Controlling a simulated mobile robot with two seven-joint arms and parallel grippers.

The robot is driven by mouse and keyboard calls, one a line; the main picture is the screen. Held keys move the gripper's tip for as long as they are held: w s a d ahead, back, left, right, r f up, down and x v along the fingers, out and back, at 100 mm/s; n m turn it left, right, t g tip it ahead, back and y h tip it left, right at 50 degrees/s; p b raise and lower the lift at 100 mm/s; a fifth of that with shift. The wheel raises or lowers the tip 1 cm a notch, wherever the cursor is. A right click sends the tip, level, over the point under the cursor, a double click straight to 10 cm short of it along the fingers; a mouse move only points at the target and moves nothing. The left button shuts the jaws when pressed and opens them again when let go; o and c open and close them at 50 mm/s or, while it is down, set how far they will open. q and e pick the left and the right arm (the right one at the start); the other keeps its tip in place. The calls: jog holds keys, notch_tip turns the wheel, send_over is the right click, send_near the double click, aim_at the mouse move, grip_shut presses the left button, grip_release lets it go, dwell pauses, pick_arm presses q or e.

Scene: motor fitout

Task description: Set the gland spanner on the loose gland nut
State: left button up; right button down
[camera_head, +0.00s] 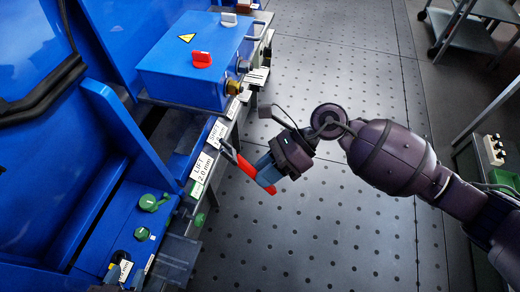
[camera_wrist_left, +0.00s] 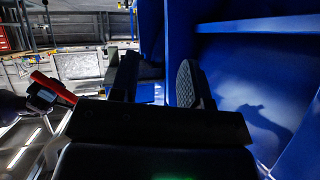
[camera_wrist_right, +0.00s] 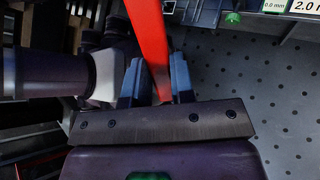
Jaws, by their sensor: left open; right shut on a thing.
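My right gripper (camera_head: 266,170) is shut on a red-handled tool, which looks like the gland spanner (camera_head: 245,165). In the right wrist view the red handle (camera_wrist_right: 148,35) runs up between my right fingers (camera_wrist_right: 156,82). The tool's far end reaches toward the bench edge, near the white labels, below the blue box. Brass-coloured and dark glands (camera_head: 243,66) stick out of the blue box's right side, apart from the tool; I cannot tell which nut is loose. My left gripper (camera_wrist_left: 158,80) is open and empty in the left wrist view, which also shows the red handle (camera_wrist_left: 54,88).
The blue box (camera_head: 190,65) carries a red switch (camera_head: 202,59). Labels such as "LIFT 2.0 mm" (camera_head: 200,172) line the bench edge. Green knobs (camera_head: 153,202) sit on the blue machine below. The perforated floor (camera_head: 320,230) is clear. A cart (camera_head: 465,30) stands top right.

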pick_arm(q)
jog(key=shift+m, duration=0.4)
jog(key=f+b, duration=0.1)
jog(key=b, duration=0.1)
jog(key=f+b, duration=0.2)
jog(key=b, duration=0.1)
jog(key=f+b, duration=0.1)
jog(key=b, duration=0.1)
jog(key=shift+d+f+b, duration=0.35)
jog(key=shift+f, duration=0.05)
pick_arm(e)
jog(key=w+f+m+t+y, duration=0.4)
jog(key=w+m+t+y, duration=0.2)
jog(key=t, duration=0.4)
jog(key=w+m, duration=0.1)
jog(key=m, duration=0.1)
jog(key=shift+a+m+t+y, duration=0.3)
jog(key=shift+d+f, duration=0.1)
